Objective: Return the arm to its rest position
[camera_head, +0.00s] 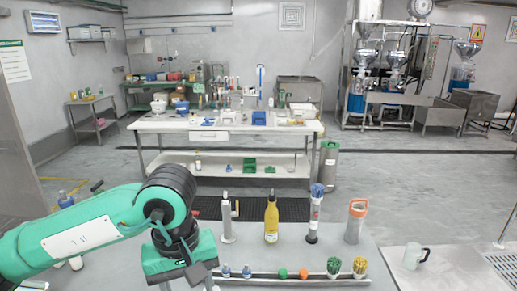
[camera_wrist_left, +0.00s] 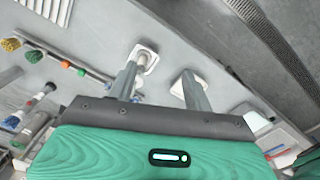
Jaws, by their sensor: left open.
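My left arm (camera_head: 90,232) comes in from the left in the head view, bent down at a black wrist joint. My left gripper (camera_head: 188,284) points down over the left part of the near grey table, its fingers partly cut off by the lower edge. In the left wrist view my left gripper (camera_wrist_left: 158,74) has its two grey fingers spread apart, with nothing held between them. A pale square-based item (camera_wrist_left: 146,58) shows just past one fingertip; I cannot tell whether they touch. My right arm and gripper are not in view.
On the near table stand a silver cylinder (camera_head: 227,218), a yellow bottle (camera_head: 271,220), a blue-topped tube (camera_head: 315,214) and an orange-rimmed clear container (camera_head: 355,222). A rail (camera_head: 300,281) with small coloured items runs along the front. A mug (camera_head: 413,256) stands at right.

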